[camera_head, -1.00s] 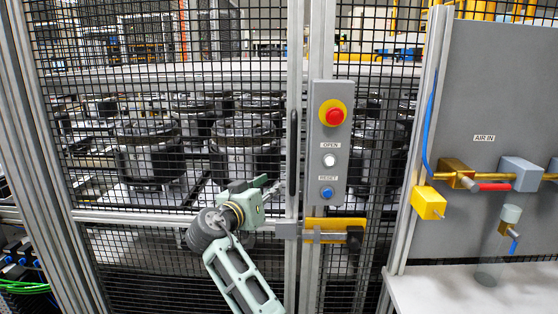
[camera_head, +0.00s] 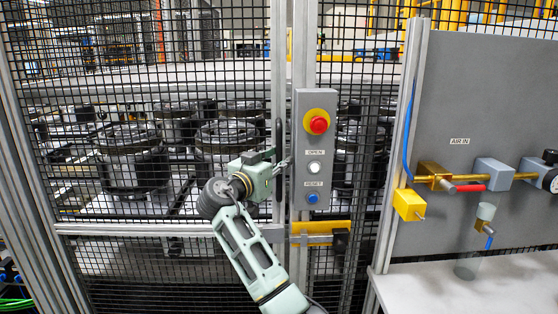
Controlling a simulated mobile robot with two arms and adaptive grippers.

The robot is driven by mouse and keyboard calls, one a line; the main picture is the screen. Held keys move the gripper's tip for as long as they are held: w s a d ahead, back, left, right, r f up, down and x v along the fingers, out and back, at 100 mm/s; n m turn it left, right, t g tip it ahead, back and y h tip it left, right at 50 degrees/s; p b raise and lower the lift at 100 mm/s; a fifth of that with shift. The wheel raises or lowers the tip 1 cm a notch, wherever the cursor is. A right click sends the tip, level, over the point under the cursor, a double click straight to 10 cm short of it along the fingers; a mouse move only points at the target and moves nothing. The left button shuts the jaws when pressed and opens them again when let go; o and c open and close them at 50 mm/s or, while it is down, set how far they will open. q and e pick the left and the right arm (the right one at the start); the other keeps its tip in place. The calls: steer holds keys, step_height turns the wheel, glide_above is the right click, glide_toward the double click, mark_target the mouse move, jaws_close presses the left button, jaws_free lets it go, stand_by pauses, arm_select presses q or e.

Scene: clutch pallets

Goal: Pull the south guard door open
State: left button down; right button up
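The guard door is a black mesh panel in a silver frame (camera_head: 277,60) on the left. It stands shut against the fixed post (camera_head: 302,60). A dark upright handle (camera_head: 279,135) sits on the door's right frame bar. My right gripper (camera_head: 280,166), pale green, is at the handle's lower part with its fingertips pointing right. The gripper body hides part of the fingers, so I cannot tell whether they close on the handle. A yellow latch (camera_head: 320,227) with a black end bridges door and post below. My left gripper is out of view.
A grey control box (camera_head: 313,180) with a red stop button (camera_head: 319,124), white OPEN and blue RESET buttons is just right of my gripper. An air panel (camera_head: 475,100) and white shelf (camera_head: 460,290) stand further right. Dark clutch stacks (camera_head: 132,160) sit behind the mesh.

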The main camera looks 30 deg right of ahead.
steer(key=shift+c, duration=0.4)
jaws_close()
steer(key=shift+s+a, duration=0.1)
